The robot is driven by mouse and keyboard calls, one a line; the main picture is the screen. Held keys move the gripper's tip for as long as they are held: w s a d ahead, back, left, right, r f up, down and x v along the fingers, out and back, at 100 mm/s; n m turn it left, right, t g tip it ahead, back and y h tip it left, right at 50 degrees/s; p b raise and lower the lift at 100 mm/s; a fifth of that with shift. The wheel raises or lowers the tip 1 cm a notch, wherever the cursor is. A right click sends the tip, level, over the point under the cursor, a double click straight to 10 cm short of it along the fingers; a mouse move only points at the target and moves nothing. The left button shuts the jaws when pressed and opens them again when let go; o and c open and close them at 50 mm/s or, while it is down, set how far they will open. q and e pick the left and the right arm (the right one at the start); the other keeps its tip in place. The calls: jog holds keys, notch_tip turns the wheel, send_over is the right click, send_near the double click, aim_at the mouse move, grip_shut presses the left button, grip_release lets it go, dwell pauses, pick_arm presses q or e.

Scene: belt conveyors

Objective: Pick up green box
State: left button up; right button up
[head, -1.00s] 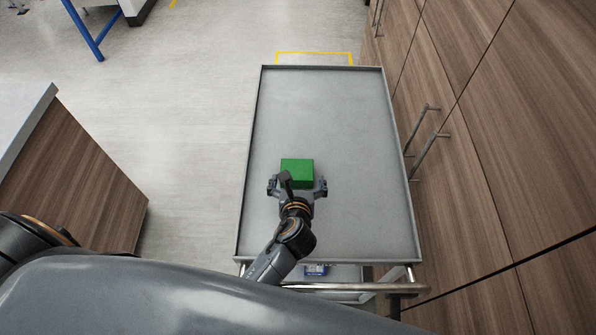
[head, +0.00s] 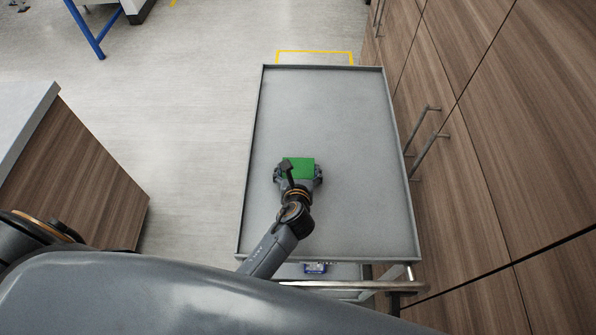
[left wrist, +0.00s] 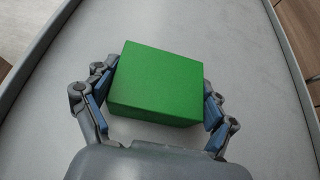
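The green box (head: 299,167) lies on the grey top tray of the cart (head: 335,120), left of its middle and toward the near end. My left gripper (head: 298,174) reaches it from the near side, with one finger on each side of the box. In the left wrist view the green box (left wrist: 158,80) sits between the blue finger pads of my left gripper (left wrist: 158,97). The pads are close against its left and right sides, and it appears to rest on the tray. The box's near lower part is hidden by the gripper in the head view. My right gripper is not in view.
The tray has a raised rim, and the rest of its surface is empty. Wooden cabinets (head: 480,150) with metal handles stand close on the right. A wooden counter (head: 75,170) is at the left, with open floor between.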

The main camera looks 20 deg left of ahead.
pick_arm(q)
jog(key=shift+c, duration=0.2)
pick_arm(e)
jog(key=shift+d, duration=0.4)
